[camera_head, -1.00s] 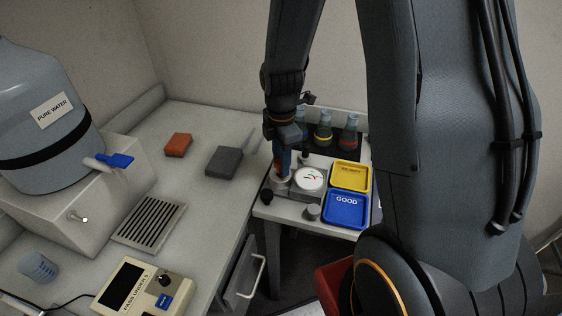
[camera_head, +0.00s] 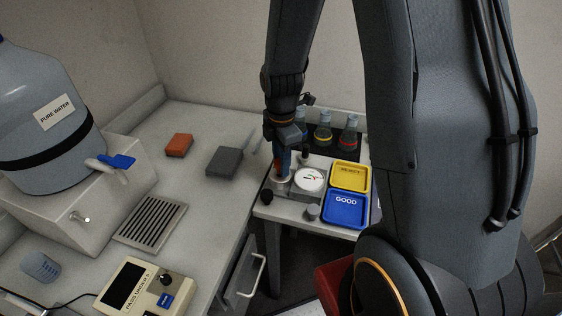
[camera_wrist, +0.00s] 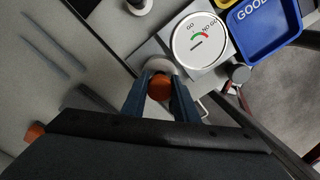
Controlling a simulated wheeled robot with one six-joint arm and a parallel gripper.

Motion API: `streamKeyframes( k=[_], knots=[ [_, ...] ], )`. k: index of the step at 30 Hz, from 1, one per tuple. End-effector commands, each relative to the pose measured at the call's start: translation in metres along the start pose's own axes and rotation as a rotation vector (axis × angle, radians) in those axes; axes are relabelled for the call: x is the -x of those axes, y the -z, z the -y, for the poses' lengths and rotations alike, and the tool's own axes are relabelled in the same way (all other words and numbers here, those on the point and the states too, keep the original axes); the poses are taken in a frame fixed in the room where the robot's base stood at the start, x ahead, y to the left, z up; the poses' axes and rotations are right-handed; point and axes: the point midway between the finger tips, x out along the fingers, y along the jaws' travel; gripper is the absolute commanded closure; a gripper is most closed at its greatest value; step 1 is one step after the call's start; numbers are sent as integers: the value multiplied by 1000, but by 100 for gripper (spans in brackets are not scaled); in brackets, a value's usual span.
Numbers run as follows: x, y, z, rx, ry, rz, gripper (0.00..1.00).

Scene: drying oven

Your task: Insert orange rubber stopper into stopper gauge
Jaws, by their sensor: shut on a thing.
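My gripper (camera_head: 284,165) points down over the stopper gauge at the left of the small bench. In the wrist view my gripper (camera_wrist: 161,100) is shut on the orange rubber stopper (camera_wrist: 159,88), its round top showing between the two blue-grey fingers. The stopper is over the gauge's pale round seat (camera_wrist: 158,66); how deep it sits in it I cannot tell. The gauge's white dial (camera_wrist: 200,42) has GO and NO GO marks with a green and red arc. The dial also shows in the head view (camera_head: 310,180), right of the gripper.
A yellow tray (camera_head: 365,188) and a blue GOOD tray (camera_head: 332,222) lie right of the dial. Several stoppered flasks (camera_head: 323,134) stand behind. The left counter holds an orange block (camera_head: 179,145) and a grey block (camera_head: 224,162).

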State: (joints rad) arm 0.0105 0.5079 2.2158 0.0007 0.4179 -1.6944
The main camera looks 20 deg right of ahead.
Motion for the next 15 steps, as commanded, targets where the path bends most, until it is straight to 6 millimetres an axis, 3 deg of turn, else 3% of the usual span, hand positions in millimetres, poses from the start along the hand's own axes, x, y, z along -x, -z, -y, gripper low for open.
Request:
streamKeyframes(
  k=[15],
  knots=[
    [-5, 0, 0, 0, 0, 0, 95]
  ],
)
